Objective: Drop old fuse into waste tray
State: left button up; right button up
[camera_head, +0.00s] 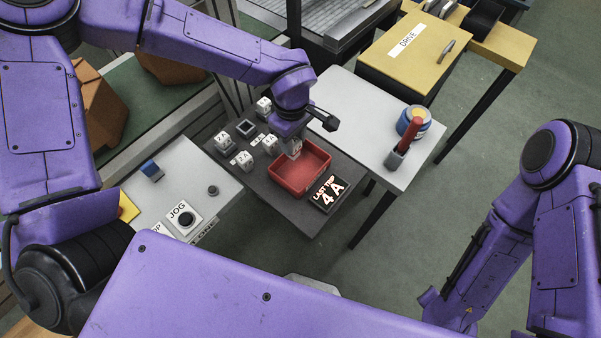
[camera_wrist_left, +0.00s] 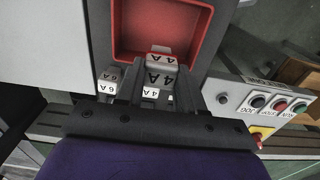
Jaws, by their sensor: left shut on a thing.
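My left gripper (camera_head: 292,150) is over the back-left part of the red waste tray (camera_head: 284,187). It is shut on a pale fuse (camera_wrist_left: 161,77) marked 4 A, which shows between the fingers in the left wrist view. In that view the red tray (camera_wrist_left: 207,35) lies just beyond the fuse, and the fuse's far end overlaps the tray's near rim. The tray floor that shows is bare. The exact height of the fuse above the tray is hard to tell. My right gripper is outside the views.
Several white fuses (camera_head: 245,160) and a dark socket (camera_head: 246,127) are left of the tray on the dark table. A "LAST TRIP 4 A" display (camera_head: 328,193) stands at its right. A button panel (camera_head: 184,219) is at lower left.

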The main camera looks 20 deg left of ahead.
pick_arm(q)
jog(key=shift+a, duration=0.1)
jog(key=o, duration=1.2)
jog(key=shift+s, duration=0.1)
jog(key=shift+o, duration=0.2)
notch_tip(320, 180, up, 11)
jog(key=shift+f+b, duration=0.2)
jog(key=shift+b, duration=0.2)
